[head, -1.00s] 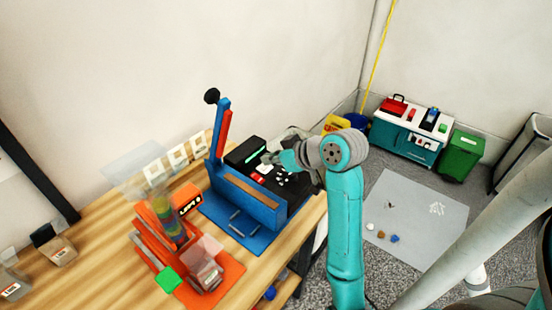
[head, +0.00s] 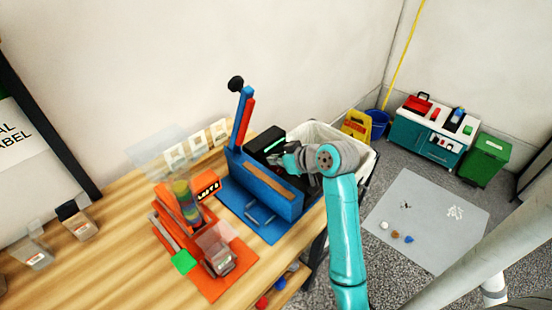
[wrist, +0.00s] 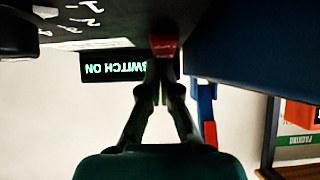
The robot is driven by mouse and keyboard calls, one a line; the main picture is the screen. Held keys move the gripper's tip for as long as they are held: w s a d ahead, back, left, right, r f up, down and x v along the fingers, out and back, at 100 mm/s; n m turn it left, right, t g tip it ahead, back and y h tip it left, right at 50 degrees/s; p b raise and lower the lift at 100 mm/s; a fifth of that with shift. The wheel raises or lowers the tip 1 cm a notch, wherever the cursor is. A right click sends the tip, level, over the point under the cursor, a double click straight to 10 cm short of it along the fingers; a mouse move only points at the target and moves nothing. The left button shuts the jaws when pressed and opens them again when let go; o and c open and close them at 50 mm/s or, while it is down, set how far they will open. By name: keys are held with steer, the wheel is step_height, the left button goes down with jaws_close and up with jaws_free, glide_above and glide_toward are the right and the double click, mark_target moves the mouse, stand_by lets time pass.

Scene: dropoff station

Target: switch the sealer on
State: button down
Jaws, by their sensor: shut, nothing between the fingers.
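The sealer is a blue press (head: 262,192) with a raised blue and red lever and a black control box (head: 262,141) behind it. In the wrist view its small display (wrist: 100,67) reads "SWITCH ON" in green, upside down. A red switch (wrist: 164,43) sits on the dark panel (wrist: 110,18) by the blue body. My gripper (wrist: 166,68) is shut and empty, its fingertips at the red switch; I cannot tell whether they touch it. In the head view my gripper (head: 286,158) is over the control panel and hides most of it.
An orange machine (head: 185,212) with a clear hopper stands left of the sealer on the wooden table (head: 110,262). Small clear bins (head: 78,222) are at the far left. A white-lined bin (head: 340,140) stands behind my arm. A grey mat (head: 430,215) lies on the floor at right.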

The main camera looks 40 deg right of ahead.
steer(key=shift+w+f, duration=0.2)
steer(key=shift+f, duration=0.1)
steer(key=shift+s, duration=0.15)
steer(key=shift+s, duration=0.65)
